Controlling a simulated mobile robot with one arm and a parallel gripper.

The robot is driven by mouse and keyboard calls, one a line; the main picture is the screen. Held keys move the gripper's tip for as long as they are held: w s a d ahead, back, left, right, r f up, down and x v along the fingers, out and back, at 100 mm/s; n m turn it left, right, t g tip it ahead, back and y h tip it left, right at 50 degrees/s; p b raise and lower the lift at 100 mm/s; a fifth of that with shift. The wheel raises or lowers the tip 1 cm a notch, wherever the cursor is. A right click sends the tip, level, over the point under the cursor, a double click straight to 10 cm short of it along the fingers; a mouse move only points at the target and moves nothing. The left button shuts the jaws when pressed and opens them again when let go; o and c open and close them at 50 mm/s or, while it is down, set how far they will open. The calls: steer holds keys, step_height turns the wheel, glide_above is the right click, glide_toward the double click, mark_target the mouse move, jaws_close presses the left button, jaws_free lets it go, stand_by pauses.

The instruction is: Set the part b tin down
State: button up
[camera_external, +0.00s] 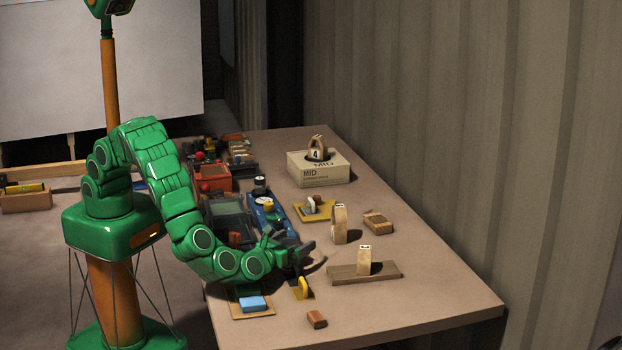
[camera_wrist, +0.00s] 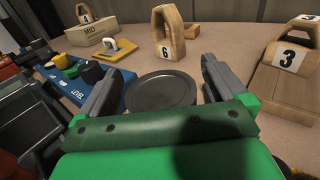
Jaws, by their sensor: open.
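A dark grey round tin (camera_wrist: 162,92), which I take to be the part b tin, lies flat between my gripper's fingers in the wrist view. It appears to rest on the tabletop. No lettering on it can be read. My gripper (camera_wrist: 160,72) is open, with one finger on each side of the tin and a gap visible at the right finger. Whether the left finger touches it I cannot tell. In the external view my gripper (camera_external: 290,244) is low over the table's near part, and the tin is mostly hidden by it.
A wooden piece marked 6 (camera_wrist: 168,36) stands just beyond the tin. A block marked 3 (camera_wrist: 290,62) is on the right. A blue level (camera_wrist: 98,88) lies on the left. The MID box (camera_external: 320,175) is farther back. Bare table (camera_external: 440,300) lies at the right front.

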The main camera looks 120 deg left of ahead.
step_height(320, 180, up, 9)
steer(key=shift+f, duration=0.2)
steer(key=shift+w+d+r+m+t+h, duration=1.9)
steer(key=shift+r+m+t, duration=0.6)
steer(key=shift+r+t, duration=0.8)
steer(key=shift+w+d+r+m+t+h, duration=1.55)
steer(key=shift+d+r+m+t+h, duration=0.7)
steer(key=shift+r+t, duration=1.05)
steer(key=s+m+h, duration=0.1)
steer(key=s+a+m+h, duration=0.1)
steer(key=s+h, duration=0.1)
steer(key=s+a+m+t+h, duration=0.1)
steer(key=s, duration=0.1)
steer(key=shift+f, duration=0.3)
